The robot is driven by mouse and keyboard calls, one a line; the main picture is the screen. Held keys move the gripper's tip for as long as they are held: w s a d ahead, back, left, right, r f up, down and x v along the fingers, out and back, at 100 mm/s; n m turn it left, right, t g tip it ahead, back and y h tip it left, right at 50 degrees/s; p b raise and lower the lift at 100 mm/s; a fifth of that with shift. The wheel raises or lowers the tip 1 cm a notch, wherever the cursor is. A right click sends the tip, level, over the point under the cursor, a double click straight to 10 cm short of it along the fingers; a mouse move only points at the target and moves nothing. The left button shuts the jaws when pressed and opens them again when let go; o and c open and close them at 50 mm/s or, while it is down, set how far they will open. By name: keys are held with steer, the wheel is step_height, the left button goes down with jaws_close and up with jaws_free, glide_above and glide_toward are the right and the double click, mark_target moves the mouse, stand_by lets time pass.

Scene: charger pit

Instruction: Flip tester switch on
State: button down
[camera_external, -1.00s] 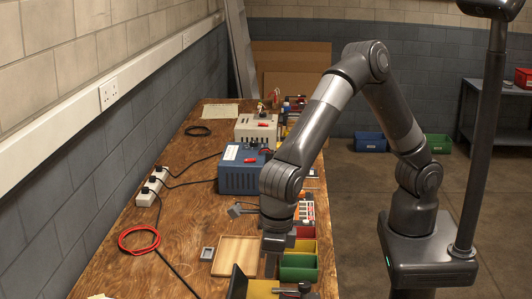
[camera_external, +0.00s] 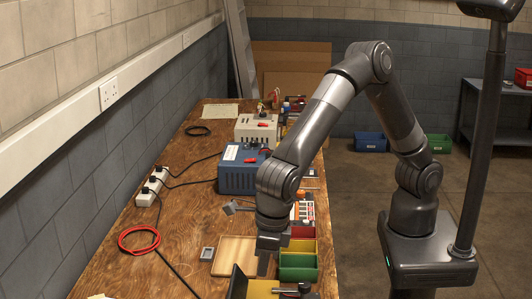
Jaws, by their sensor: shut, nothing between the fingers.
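My gripper (camera_external: 264,266) points down over the near part of the bench, beside the right edge of a shallow wooden tray (camera_external: 232,250). Its fingers are shut and hold nothing. A small grey square box with a dark face (camera_external: 207,254) lies just left of the tray. A blue box (camera_external: 236,180) with a red item on top stands farther along the bench, with a cream box (camera_external: 254,129) behind it. I cannot tell which of these is the tester, and no switch position is readable. My arm hides part of the bench.
Red, yellow and green bins (camera_external: 299,274) stand right of my gripper. A yellow-and-black item (camera_external: 240,286) lies in front. A power strip (camera_external: 153,186), cables and a red cable coil (camera_external: 138,239) lie left. The bench's left middle is mostly clear.

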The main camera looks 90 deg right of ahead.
steer(key=f, duration=0.4)
steer(key=w+f, duration=0.1)
steer(key=f, duration=0.4)
steer(key=w+f, duration=0.1)
steer(key=f, duration=0.3)
steer(key=shift+f, duration=0.4)
steer(key=shift+f+g, duration=0.25)
steer(key=shift+g, duration=0.05)
steer(key=shift+s, duration=0.85)
steer(key=shift+r, duration=0.25)
